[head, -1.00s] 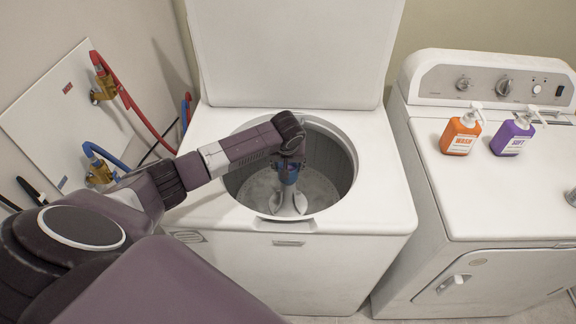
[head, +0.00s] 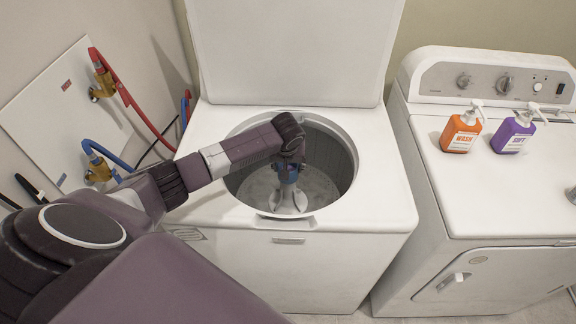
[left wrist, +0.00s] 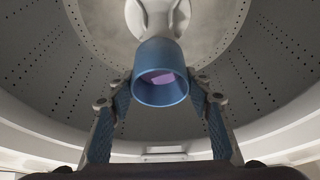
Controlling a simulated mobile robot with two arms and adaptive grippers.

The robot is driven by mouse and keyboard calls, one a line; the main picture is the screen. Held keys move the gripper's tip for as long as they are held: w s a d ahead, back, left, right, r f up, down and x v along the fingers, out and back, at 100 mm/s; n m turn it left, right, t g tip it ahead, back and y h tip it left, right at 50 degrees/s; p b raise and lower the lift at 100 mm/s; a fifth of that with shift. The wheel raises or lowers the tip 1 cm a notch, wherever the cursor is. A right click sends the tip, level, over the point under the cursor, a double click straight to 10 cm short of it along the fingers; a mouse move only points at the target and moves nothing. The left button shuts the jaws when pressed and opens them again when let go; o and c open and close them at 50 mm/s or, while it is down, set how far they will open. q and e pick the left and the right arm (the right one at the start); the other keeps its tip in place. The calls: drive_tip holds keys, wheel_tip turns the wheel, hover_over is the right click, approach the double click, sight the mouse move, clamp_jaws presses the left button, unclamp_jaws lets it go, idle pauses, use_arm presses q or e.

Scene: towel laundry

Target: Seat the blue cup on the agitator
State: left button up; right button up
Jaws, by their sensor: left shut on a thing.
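The blue cup (head: 289,174) is in the washer's tub, right over the top of the pale agitator (head: 289,200). In the left wrist view the cup (left wrist: 160,74) shows its open mouth, with something purple inside. The agitator (left wrist: 157,18) lies directly behind the cup and in line with it. I cannot tell whether the cup is fully down on it. My left gripper (head: 290,160) points down into the tub. Its two blue-padded fingers (left wrist: 160,100) are on either side of the cup, shut on it. My right gripper is not in view.
The white washer (head: 385,205) has its lid (head: 295,50) up behind the tub opening. A dryer (head: 500,190) on the right carries an orange bottle (head: 461,134) and a purple bottle (head: 512,136). Red and blue hoses (head: 140,115) hang at the left wall.

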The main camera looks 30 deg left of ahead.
use_arm(q)
drive_tip(key=shift+f, duration=0.2)
drive_tip(key=o, duration=1.3)
drive_tip(key=shift+c, duration=0.2)
wheel_tip(320, 180, up, 12)
drive_tip(key=p, duration=1.1)
drive_tip(key=shift+p, duration=0.4)
drive_tip(key=shift+f, duration=0.1)
